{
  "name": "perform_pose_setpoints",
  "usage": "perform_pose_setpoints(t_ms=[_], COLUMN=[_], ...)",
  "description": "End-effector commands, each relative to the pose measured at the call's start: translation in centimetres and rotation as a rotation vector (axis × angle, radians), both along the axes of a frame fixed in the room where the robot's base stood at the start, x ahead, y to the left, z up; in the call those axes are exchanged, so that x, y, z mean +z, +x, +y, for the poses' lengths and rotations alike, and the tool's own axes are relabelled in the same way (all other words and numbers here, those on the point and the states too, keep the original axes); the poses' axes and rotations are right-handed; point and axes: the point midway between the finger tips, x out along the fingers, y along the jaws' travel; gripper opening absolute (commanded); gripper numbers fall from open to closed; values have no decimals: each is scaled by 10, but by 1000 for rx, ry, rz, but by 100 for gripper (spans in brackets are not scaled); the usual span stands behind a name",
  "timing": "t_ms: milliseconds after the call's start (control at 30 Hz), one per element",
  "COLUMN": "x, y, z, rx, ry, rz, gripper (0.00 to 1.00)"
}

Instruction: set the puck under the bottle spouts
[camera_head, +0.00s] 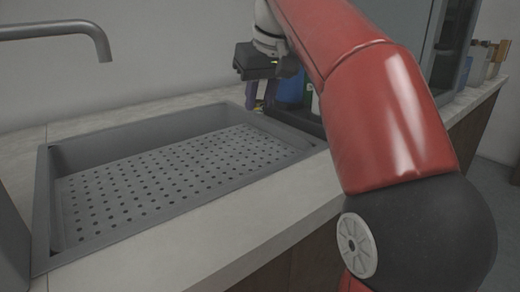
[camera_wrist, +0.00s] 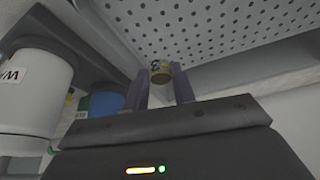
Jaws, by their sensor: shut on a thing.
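The puck (camera_wrist: 160,72), small and yellowish with dark markings, sits between the fingertips of my gripper (camera_wrist: 161,80) in the wrist view. The gripper is shut on it. In the head view my gripper (camera_head: 261,95) points down by the sink's far right corner, next to the bottles; I cannot make out the puck clearly there. A white bottle (camera_wrist: 30,95) with a lettered label fills the left of the wrist view. A blue bottle (camera_wrist: 103,103) is beside the fingers, partly hidden; it also shows in the head view (camera_head: 290,90). The spouts are not clearly visible.
A grey sink (camera_head: 45,200) with a perforated plate (camera_head: 180,175) takes up the left of the counter. A tap (camera_head: 60,30) reaches in above it. A dark tray (camera_head: 300,120) stands under the bottles. Counter (camera_head: 270,215) in front is clear. Small items (camera_head: 485,60) stand far right.

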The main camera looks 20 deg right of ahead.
Motion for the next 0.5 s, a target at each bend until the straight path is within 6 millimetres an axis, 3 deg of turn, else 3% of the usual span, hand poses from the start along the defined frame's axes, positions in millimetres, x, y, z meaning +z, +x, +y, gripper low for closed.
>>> perform_pose_setpoints(t_ms=[33, 100, 333, 500], x=[-18, -30, -50, -76], y=[-1, -1, 0, 0], z=[0, 0, 0, 0], rx=[-1, -1, 1, -1], ry=[0, 0, 0, 0], rz=[2, 2, 0, 1], gripper=[4, 4, 4, 4])
